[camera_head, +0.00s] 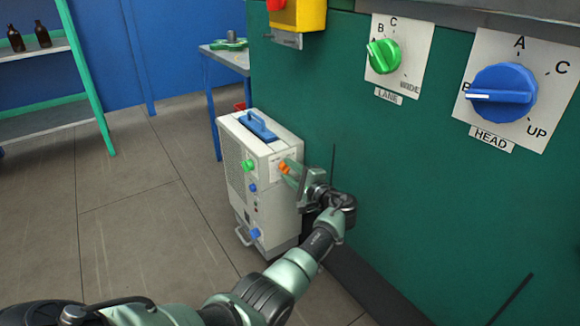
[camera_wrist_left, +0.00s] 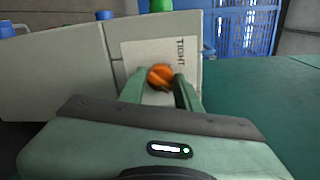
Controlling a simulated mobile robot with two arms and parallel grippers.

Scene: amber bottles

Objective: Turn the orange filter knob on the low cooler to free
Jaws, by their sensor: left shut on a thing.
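The low cooler (camera_head: 272,215) is a pale box with a blue top handle, standing on the floor against the green wall. Its orange filter knob (camera_head: 284,167) is on the upper right of its face. In the left wrist view the orange knob (camera_wrist_left: 160,76) sits on a white plate marked "TIGHT" (camera_wrist_left: 181,50); other markings are hidden. My left gripper (camera_head: 290,171) reaches in from the right, and its fingers (camera_wrist_left: 160,88) are shut on the knob, one on each side. My right gripper is not in view.
The cooler also has a green knob (camera_head: 248,165) and a blue knob (camera_head: 256,234). The green panel carries a green LANE dial (camera_head: 384,56) and a blue HEAD dial (camera_head: 502,92). A shelf with brown bottles (camera_head: 42,34) stands at left. Floor left of the cooler is clear.

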